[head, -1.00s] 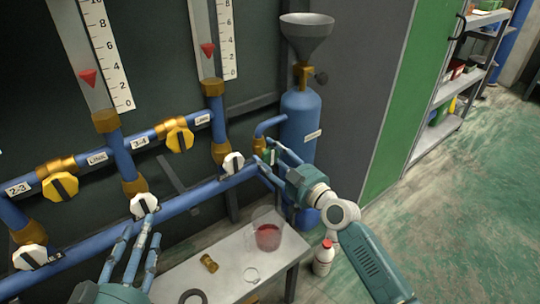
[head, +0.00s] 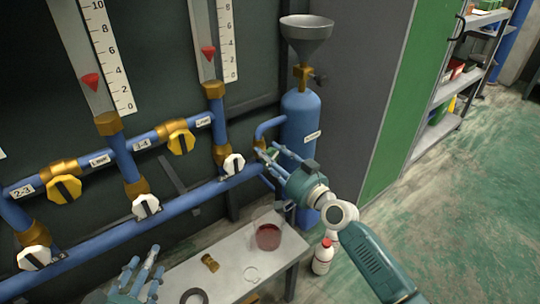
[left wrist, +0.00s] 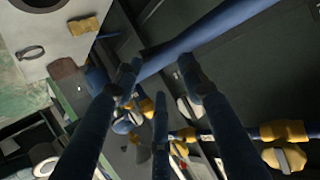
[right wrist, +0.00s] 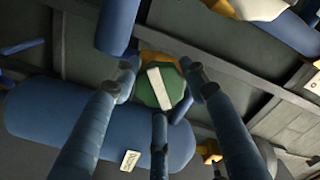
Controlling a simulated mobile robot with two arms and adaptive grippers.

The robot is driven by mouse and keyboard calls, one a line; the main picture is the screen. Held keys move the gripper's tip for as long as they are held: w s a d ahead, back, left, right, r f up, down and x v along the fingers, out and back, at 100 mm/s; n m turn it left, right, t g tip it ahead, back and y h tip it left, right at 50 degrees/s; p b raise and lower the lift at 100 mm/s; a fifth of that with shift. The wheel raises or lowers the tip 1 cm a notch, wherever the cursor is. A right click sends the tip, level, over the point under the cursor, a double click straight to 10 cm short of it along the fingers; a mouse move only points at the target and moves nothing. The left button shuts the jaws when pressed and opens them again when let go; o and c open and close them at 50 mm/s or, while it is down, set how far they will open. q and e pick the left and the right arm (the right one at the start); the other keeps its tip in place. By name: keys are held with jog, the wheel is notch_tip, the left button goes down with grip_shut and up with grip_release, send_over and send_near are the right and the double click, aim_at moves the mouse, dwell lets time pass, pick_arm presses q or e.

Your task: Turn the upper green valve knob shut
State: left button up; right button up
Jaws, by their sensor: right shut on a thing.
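The green valve knob (right wrist: 177,84) has a white bar across its face and sits between my right gripper's fingers in the right wrist view. The bar runs nearly along the line of the fingers, slightly tilted. My right gripper (head: 268,157) is shut on this knob beside the blue cylinder (head: 299,125), and its fingers mostly hide the knob in the head view. Only one green knob is clearly visible. My left gripper (head: 142,264) is open and empty, low at the left, below the lower blue pipe.
Blue pipes carry white knobs (head: 146,206) and yellow knobs (head: 181,142). A funnel (head: 306,32) stands above the cylinder. A low grey table (head: 228,262) holds a beaker with red liquid (head: 268,237) and a brass fitting (head: 210,263). A bottle (head: 322,257) stands on the floor.

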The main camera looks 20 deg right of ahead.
jog(key=m, duration=0.4)
jog(key=shift+w+d+r+m+p, duration=0.1)
jog(key=shift+d+r+m+p, duration=0.05)
jog(key=shift+r+m+p, duration=0.15)
pick_arm(q)
jog(key=s+a+f+g, duration=0.1)
jog(key=s+f+g, duration=0.1)
jog(key=f, duration=0.3)
jog(key=shift+s+a+g+y, duration=0.35)
jog(key=shift+s+g+y, duration=0.05)
jog(key=shift+s, duration=0.4)
pick_arm(e)
jog(key=shift+d+m, duration=0.1)
jog(key=shift+m, duration=1.6)
jog(key=o, duration=1)
jog(key=shift+o, duration=0.9)
jog(key=shift+f, duration=0.25)
jog(key=v, duration=1.2)
